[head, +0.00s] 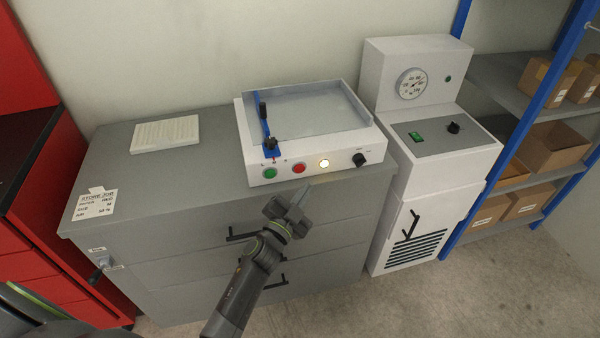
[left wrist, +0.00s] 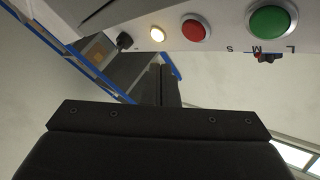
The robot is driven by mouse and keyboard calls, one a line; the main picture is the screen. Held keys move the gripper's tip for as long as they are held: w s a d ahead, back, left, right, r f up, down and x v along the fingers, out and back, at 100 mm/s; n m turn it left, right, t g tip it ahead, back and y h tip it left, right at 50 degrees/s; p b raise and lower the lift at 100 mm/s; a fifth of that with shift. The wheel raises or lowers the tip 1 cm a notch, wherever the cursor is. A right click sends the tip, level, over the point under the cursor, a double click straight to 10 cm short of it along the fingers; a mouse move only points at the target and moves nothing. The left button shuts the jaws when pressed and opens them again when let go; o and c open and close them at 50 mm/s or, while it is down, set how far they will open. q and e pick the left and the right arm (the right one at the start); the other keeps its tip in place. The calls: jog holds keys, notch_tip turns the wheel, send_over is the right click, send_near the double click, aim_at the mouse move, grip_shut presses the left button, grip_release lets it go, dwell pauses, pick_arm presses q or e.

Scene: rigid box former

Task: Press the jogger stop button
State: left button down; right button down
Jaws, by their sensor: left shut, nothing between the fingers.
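The jogger (head: 255,155) is a white box with a shallow grey tray on top, standing on a grey cabinet. Its front face carries a green button (head: 269,173), a red button (head: 299,168), a lit yellow-white lamp (head: 324,163) and a black knob (head: 359,159). The red button also shows in the left wrist view (left wrist: 196,28), with the green button (left wrist: 270,22) to its right. My left gripper (head: 302,194) is shut and empty, in front of and below the panel near the red button; I see no contact. My right gripper is not in view.
The grey cabinet (head: 150,190) has black drawer handles and a paper stack (head: 165,134) on top. A white machine with a gauge (head: 412,84) stands right of the jogger. A blue-framed shelf with cardboard boxes (head: 552,145) is at right. A red cabinet (head: 62,160) is at left.

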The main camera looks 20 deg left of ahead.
aim_at(305, 168)
pick_arm(q)
jog(key=shift+w+a+b, duration=0.15)
jog(key=shift+w+a, duration=0.4)
jog(key=shift+w, duration=0.25)
jog(key=shift+w+a+b, duration=0.15)
jog(key=shift+w+a, duration=0.35)
jog(key=shift+w, duration=0.25)
dwell(0.9)
jog(key=shift+w, duration=0.1)
jog(key=shift+w+a, duration=0.25)
jog(key=shift+w+a, duration=0.25)
jog(key=shift+w, duration=0.1)
dwell(0.7)
dwell(0.3)
jog(key=shift+s+d, duration=0.5)
jog(key=shift+s, duration=0.2)
